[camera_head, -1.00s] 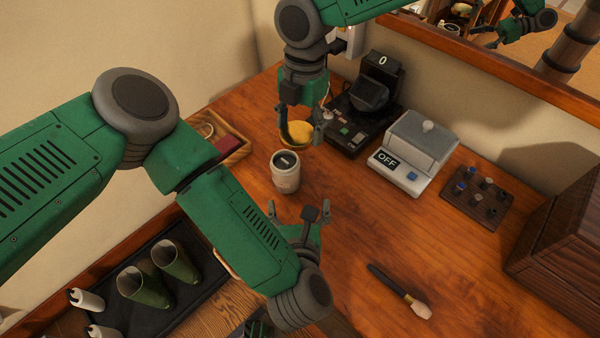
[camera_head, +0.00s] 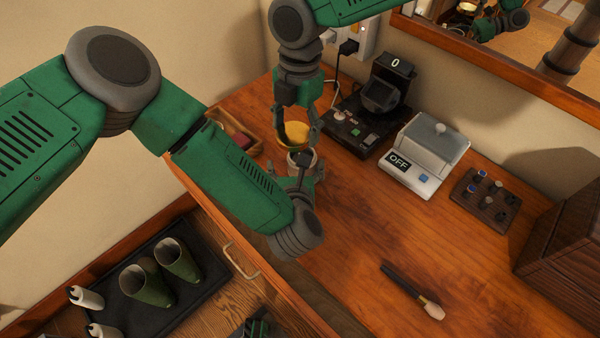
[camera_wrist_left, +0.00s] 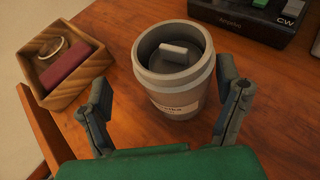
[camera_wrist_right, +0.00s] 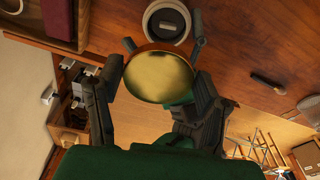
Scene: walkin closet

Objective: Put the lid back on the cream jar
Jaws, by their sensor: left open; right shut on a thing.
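The cream jar (camera_head: 303,160) is a pale grey cup standing upright on the wooden counter. In the left wrist view the jar (camera_wrist_left: 178,98) is open at the top, with a dark inside and a small pale piece in it. My left gripper (camera_wrist_left: 168,72) is open, with one finger on either side of the jar and visible gaps. My right gripper (camera_head: 297,134) is shut on the round gold lid (camera_wrist_right: 160,77), just behind the jar in the head view. In the right wrist view the lid is apart from the jar (camera_wrist_right: 166,12). My left arm partly hides the jar.
A wooden tray (camera_wrist_left: 65,90) with a ring-like item and dark red block is left of the jar. A black device (camera_head: 372,110), a grey box marked OFF (camera_head: 425,150) and a peg board (camera_head: 485,198) stand right. A brush (camera_head: 410,290) lies on clear counter; an open drawer is below.

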